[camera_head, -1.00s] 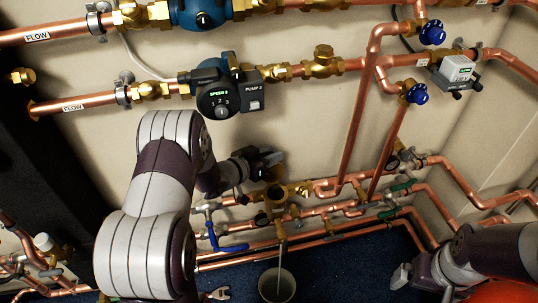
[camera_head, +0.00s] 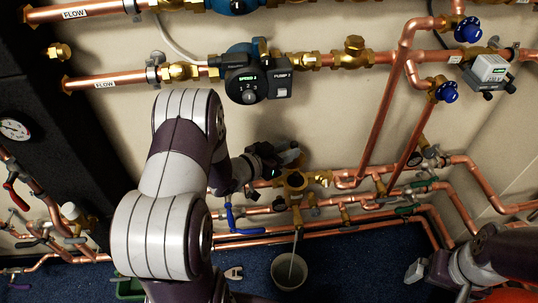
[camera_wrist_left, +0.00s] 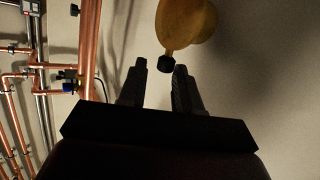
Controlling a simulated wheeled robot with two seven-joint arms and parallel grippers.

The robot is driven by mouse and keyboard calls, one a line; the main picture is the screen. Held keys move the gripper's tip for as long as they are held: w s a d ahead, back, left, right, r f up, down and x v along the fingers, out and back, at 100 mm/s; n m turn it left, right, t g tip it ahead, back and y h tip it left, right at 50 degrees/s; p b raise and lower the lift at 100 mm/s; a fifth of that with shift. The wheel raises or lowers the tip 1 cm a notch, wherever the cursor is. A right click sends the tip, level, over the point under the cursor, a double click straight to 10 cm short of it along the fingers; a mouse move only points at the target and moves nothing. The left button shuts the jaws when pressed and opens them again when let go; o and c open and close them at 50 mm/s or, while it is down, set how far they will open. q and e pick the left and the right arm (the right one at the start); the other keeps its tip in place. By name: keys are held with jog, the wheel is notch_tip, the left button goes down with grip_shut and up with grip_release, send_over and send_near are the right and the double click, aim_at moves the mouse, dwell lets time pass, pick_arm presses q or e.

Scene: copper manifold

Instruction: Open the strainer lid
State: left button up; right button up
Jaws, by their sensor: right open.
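The brass strainer (camera_head: 294,181) sits on the lower copper pipework, above a grey bucket (camera_head: 289,270). My left gripper (camera_head: 288,154) is just above and behind it in the head view. In the left wrist view, a rounded brass piece (camera_wrist_left: 187,18) with a small black knob (camera_wrist_left: 167,62) is just beyond the fingertips; I cannot tell whether it is the strainer lid. My left gripper (camera_wrist_left: 161,68) is open, with an empty gap between its two dark fingers. My right gripper (camera_head: 415,272) is open and empty at the lower right, apart from the strainer.
Copper pipes (camera_head: 330,223) run close below and right of the strainer. A blue-handled valve (camera_head: 230,220) is left of it. The pump (camera_head: 248,83) is on the wall above. A wrench (camera_head: 233,273) and a green tray (camera_head: 129,288) lie on the blue floor.

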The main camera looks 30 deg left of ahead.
pick_arm(q)
jog(key=p+v, duration=0.1)
jog(key=v, duration=0.8)
jog(key=shift+s, duration=0.1)
